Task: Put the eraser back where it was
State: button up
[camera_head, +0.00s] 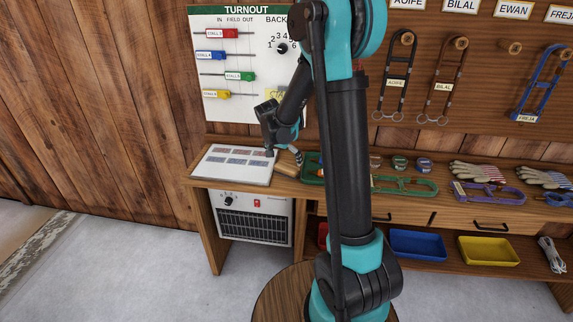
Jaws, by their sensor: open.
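A tan, wood-coloured block (286,168), which looks like the eraser, lies on the bench between a white panel and a green tray. My gripper (283,155) points down just above it, with its fingers apart. One finger is near the white panel's right edge, the other above the block's right side. I cannot tell whether the fingers touch the block. The turnout board (225,110) hangs on the wall behind, with coloured sliders and a dial; my arm hides its right part.
The white panel (222,177) with small coloured labels lies on the bench's left end. A green tray (313,177) is partly behind my arm. Gloves (478,172) and coloured halters (488,194) lie to the right. A heater (254,220) stands below.

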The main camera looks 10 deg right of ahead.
jog(key=v, duration=0.8)
jog(key=s+d+f+n+y, duration=0.1)
jog(key=s+d+f+n, duration=0.1)
jog(key=s, duration=0.7)
jog(key=s+d+f+n+y, duration=0.1)
jog(key=s+d+f+n, duration=0.1)
jog(key=s, duration=0.7)
jog(key=s+d+f+n+y, duration=0.1)
jog(key=s+d+f+n, duration=0.2)
jog(key=s, duration=0.6)
jog(key=shift+n+t, duration=0.4)
jog(key=shift+n, duration=0.2)
